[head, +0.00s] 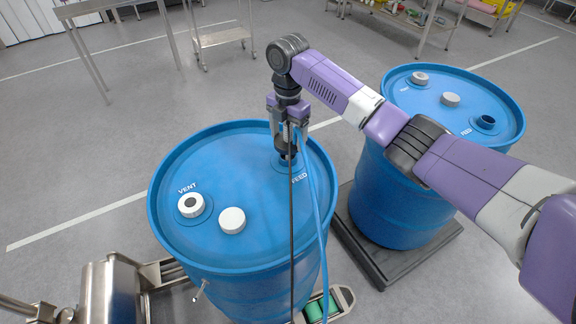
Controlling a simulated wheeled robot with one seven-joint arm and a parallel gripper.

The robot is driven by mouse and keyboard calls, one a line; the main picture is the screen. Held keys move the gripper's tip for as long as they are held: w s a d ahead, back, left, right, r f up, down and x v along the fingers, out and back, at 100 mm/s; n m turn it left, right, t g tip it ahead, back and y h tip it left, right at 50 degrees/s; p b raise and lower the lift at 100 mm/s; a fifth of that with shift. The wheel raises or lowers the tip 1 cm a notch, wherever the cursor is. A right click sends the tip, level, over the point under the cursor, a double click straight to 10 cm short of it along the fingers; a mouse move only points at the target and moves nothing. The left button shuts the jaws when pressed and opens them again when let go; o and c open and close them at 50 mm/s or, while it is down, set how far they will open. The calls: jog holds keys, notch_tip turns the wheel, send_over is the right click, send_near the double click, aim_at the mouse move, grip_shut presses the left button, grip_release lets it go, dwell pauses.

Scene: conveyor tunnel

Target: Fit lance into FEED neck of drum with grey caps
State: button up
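Two blue drums stand side by side. The near-left drum (235,262) has caps that look white: a VENT cap (191,205) with a dark centre and a plain cap (232,220). The right drum (400,205) has greyer caps (450,99) and an open dark FEED neck (486,121). My gripper (287,134) points down over the left drum's FEED neck (284,163), with its fingers around the dark head of the lance (287,147). The lance's lower end lines up with that neck; I cannot tell how deep it sits.
A blue hose (317,210) and a black cable (291,220) hang from the gripper across the left drum. The right drum stands on a dark pallet (372,262). Metal equipment (110,290) is at front left. Tables and a cart (222,38) stand behind; floor between is clear.

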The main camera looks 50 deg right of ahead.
notch_tip(320, 180, up, 10)
jog(key=p, duration=0.8)
jog(key=shift+r, duration=0.25)
notch_tip(320, 180, up, 11)
jog(key=shift+f, duration=0.2)
dwell(0.3)
notch_tip(320, 180, up, 8)
jog(key=shift+f, duration=0.25)
dwell(0.6)
